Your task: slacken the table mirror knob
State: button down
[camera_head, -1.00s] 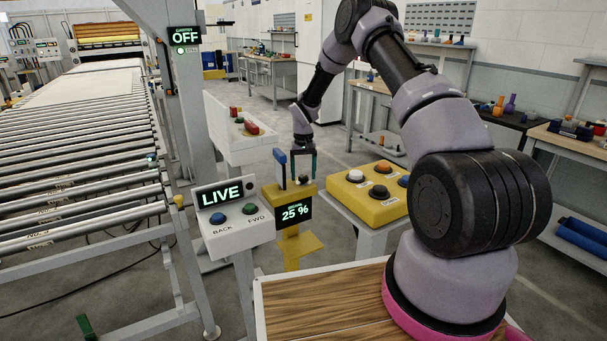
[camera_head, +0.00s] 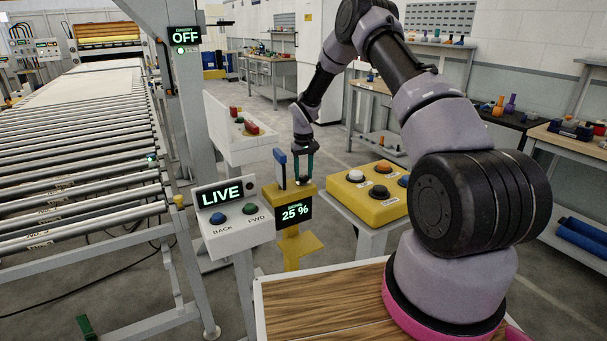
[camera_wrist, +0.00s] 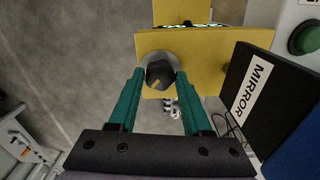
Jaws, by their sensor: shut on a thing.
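The dark knob (camera_wrist: 160,75) sits on a grey round base on a yellow stand (camera_wrist: 205,45). In the wrist view my gripper (camera_wrist: 161,80) has its two green fingers on either side of the knob, shut on it. A dark block labelled MIRROR (camera_wrist: 258,88) stands to the right of the knob. In the head view my gripper (camera_head: 304,179) reaches down to the yellow stand (camera_head: 290,192), and its fingers hide most of the knob. The stand's display (camera_head: 294,212) reads 25 %.
A blue upright piece (camera_head: 280,165) stands just left of my fingers. A LIVE panel (camera_head: 233,222) with BACK and FWD buttons is at the left. A yellow button box (camera_head: 370,208) is close at the right. A roller conveyor (camera_head: 80,165) fills the far left.

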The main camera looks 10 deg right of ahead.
aim_at(304, 176)
jog(key=shift+n, duration=2.2)
jog(key=shift+c, duration=1.7)
grip_release()
notch_tip(304, 176, up, 11)
jog(key=shift+f, duration=0.1)
